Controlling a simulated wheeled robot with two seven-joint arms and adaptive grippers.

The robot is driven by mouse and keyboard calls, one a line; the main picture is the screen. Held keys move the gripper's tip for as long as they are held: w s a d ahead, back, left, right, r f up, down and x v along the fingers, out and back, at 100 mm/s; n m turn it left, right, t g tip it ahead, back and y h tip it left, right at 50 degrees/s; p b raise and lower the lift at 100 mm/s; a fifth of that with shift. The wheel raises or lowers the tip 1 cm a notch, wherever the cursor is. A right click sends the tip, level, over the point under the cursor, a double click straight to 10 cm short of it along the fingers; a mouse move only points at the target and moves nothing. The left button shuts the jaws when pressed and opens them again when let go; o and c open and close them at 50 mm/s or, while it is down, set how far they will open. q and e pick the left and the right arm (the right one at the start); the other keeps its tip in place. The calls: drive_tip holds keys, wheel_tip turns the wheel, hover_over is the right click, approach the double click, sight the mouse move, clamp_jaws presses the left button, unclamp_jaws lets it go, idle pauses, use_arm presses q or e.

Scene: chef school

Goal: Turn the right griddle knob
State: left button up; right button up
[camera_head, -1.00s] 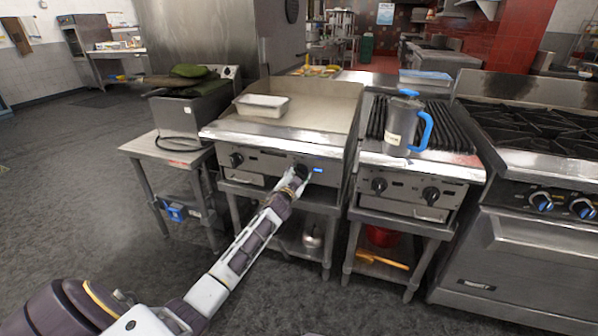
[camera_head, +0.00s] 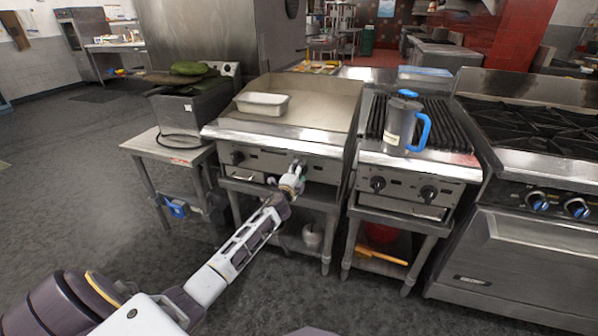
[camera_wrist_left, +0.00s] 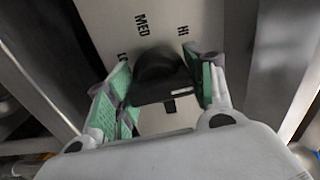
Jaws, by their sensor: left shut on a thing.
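The flat griddle (camera_head: 310,105) has two black knobs on its front panel. Its left knob (camera_head: 238,158) is uncovered. My left gripper (camera_head: 297,170) is at the right knob, which it mostly hides in the head view. In the left wrist view the right griddle knob (camera_wrist_left: 160,72) sits between the green-padded fingers of my left gripper (camera_wrist_left: 163,88), which is shut on it. The panel around it shows the marks MED and HI, with another mark partly hidden at left. My right gripper is not in view.
A metal pan (camera_head: 262,104) sits on the griddle. A charbroiler (camera_head: 412,176) with a blue-handled pitcher (camera_head: 400,125) stands to the right, then a range (camera_head: 530,250). A small side table (camera_head: 165,150) with a fryer-like unit stands left. The floor in front is open.

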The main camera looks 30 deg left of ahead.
use_arm(q)
drive_tip(key=shift+d+m, duration=0.1)
drive_tip(key=shift+m, duration=0.3)
drive_tip(key=o, duration=1)
drive_tip(key=shift+o, duration=0.2)
drive_tip(key=shift+s, duration=0.1)
drive_tip(key=shift+s, duration=0.35)
drive_tip(key=v, duration=1.1)
drive_tip(key=shift+f, duration=0.1)
idle(0.5)
